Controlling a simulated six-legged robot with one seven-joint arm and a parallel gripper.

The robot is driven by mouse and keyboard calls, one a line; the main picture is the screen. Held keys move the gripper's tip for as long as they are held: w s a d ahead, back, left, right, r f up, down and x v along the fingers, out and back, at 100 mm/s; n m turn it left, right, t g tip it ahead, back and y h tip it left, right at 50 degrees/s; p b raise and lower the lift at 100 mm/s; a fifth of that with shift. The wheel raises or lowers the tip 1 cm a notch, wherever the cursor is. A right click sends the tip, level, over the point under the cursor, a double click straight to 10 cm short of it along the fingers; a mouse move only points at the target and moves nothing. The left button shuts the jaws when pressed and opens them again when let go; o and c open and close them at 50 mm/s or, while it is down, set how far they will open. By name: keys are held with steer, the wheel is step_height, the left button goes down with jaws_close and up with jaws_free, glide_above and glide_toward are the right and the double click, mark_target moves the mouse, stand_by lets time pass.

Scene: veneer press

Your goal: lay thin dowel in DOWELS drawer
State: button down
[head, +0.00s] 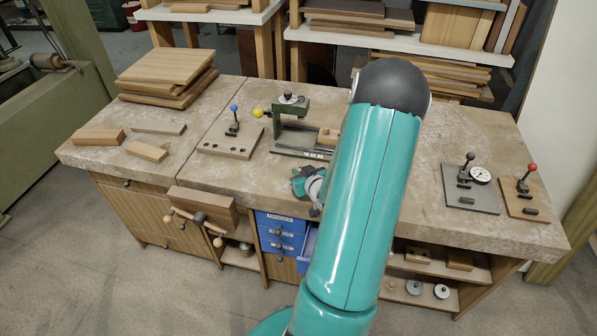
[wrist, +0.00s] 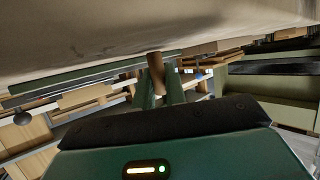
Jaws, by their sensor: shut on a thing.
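My gripper (wrist: 159,84) is shut on a short brown wooden dowel (wrist: 155,63), whose end shows above the fingertips in the wrist view. In the head view my teal arm reaches over the bench, and part of its wrist end shows near the bench's front edge; the fingers and the dowel are hidden there. The blue drawer unit (head: 281,217) sits under the bench front. Its labels are too small to read surely. A blue drawer (head: 308,243) at its lower right appears pulled out, mostly hidden behind my arm.
The stone-topped workbench (head: 235,170) spans the view. A green press (head: 290,115), a block with a blue-knobbed clamp (head: 233,136) and stacked boards (head: 165,75) stand on it. A wooden vise (head: 203,208) juts from the front. Clamp fixtures (head: 470,185) stand at right.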

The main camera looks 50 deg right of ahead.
steer(key=shift+f, duration=0.15)
steer(key=c, duration=1.4)
jaws_free()
steer(key=shift+c, duration=0.2)
steer(key=shift+r, duration=0.2)
steer(key=v, duration=1.2)
steer(key=w+a+r+n+g, duration=0.25)
steer(key=w+a+r, duration=0.25)
steer(key=w+r, duration=0.3)
steer(key=a+r+y, duration=0.1)
steer(key=a+r, duration=0.2)
steer(key=a, duration=0.4)
steer(key=a+r+n+g+y, duration=0.1)
steer(key=a+r, duration=0.3)
steer(key=a, duration=0.2)
steer(key=a+r+g+y, duration=0.1)
steer(key=a+r, duration=0.3)
steer(key=a, duration=0.3)
steer(key=shift+w+a, duration=0.4)
steer(key=shift+o, duration=0.6)
steer(key=s+a+r+n+g+y, duration=0.2)
steer(key=s+a, duration=0.5)
steer(key=a, duration=0.4)
steer(key=shift+r+y, duration=0.7)
steer(key=shift+r, duration=0.1)
